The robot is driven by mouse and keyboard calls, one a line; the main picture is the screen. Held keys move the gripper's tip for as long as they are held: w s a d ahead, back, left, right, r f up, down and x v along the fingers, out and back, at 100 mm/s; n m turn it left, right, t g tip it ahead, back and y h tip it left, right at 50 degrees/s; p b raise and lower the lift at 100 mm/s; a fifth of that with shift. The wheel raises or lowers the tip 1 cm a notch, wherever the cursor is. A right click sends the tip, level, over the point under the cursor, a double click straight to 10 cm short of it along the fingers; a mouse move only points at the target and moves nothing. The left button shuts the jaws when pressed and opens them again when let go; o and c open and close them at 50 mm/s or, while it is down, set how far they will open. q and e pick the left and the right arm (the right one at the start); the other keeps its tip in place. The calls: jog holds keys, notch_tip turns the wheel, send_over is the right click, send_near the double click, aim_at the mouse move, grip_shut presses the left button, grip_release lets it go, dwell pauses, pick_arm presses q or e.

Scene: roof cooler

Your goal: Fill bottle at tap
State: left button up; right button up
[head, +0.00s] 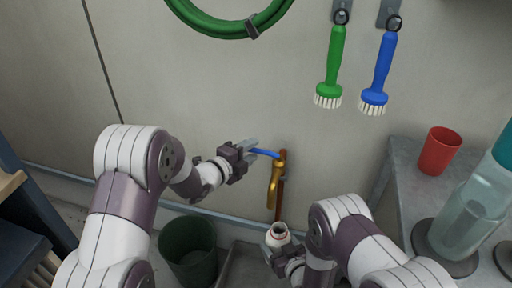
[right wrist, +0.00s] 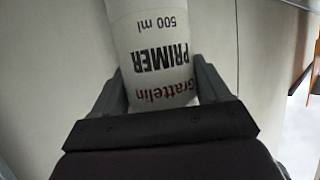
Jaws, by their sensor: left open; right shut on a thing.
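The brass tap (head: 274,180) is on the wall and has a blue lever handle (head: 264,153). My left gripper (head: 254,149) is open at the left end of the blue handle; I cannot tell whether it touches it. My right gripper (head: 284,255) is shut on a white bottle (head: 277,236), which is upright with an open dark mouth, just below the tap's spout. In the right wrist view the bottle (right wrist: 150,50) sits between the fingers and its label reads "Grattelin PRIMER 500 ml". No water stream shows.
A dark green bucket (head: 188,250) stands left of the bottle. A grey counter (head: 400,165) at right holds a red cup (head: 439,151) and a clear container (head: 470,215). Green (head: 331,68) and blue (head: 380,73) brushes and a green hose (head: 235,28) hang above.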

aim_at(250, 151)
pick_arm(q)
jog(key=shift+x, duration=1.55)
grip_shut()
jog(key=shift+s+y, duration=0.15)
jog(key=shift+y, duration=0.15)
jog(key=shift+s+n+t+y, duration=0.4)
jog(key=shift+s+n+y, duration=0.5)
jog(key=shift+n+y, duration=0.9)
jog(key=shift+s+n+t+y, duration=0.4)
jog(key=shift+s+n+y, duration=0.75)
jog(key=shift+y, duration=1.05)
jog(key=shift+s+n+t+y, duration=0.4)
jog(key=shift+s+n+y, duration=0.25)
jog(key=shift+n+y, duration=1.25)
jog(key=shift+s, duration=0.1)
